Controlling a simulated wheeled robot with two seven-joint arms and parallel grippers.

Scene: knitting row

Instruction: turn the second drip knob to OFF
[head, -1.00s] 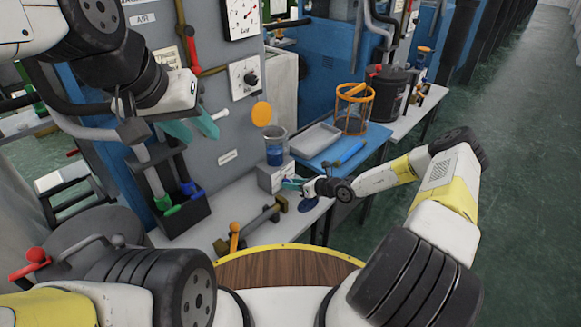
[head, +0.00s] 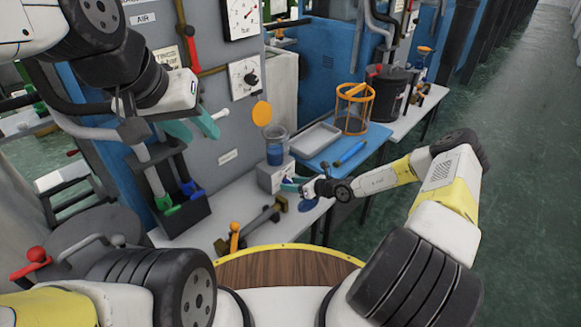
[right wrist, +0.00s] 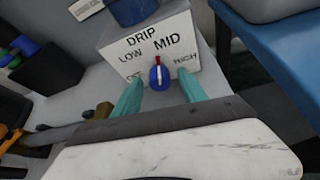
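The drip box (right wrist: 150,45) is a white box marked DRIP, with LOW, MID and HIGH labels; the label at lower left is partly hidden by a finger. Its blue knob (right wrist: 159,76) has a red and white pointer aimed up at MID. My right gripper (right wrist: 160,82) is open, with one teal finger on each side of the knob and a gap on both sides. In the head view, the box (head: 271,177) stands under a beaker, with my right gripper (head: 291,186) at its front. My left gripper (head: 192,127) is open and empty before the grey panel.
A beaker of blue liquid (head: 275,149) stands on the box. A grey tray (head: 315,139) and an orange cage (head: 353,110) are on the blue table to the right. A black caddy (head: 184,215) with colored handles and a brass fitting (head: 262,222) are to the left.

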